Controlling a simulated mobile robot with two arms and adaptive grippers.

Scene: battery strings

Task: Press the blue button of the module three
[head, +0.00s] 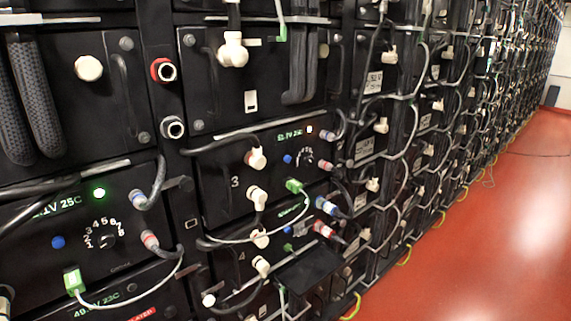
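Module three (222,181) is a black rack unit with a white "3" on its front, near the middle of the head view. Its small round blue button (287,159) sits right of centre on its face, left of a rotary dial (305,157). A green display (290,135) and a small white light (309,129) are above the button. A cream cable plug (256,158) sits to the left of the button, and a green plug (293,186) is below it. Nothing covers the button. Neither of my grippers shows in the view.
Module four (240,257) is below module three, with another blue button (287,229). Cables loop across the fronts. Open red floor (480,250) lies at right.

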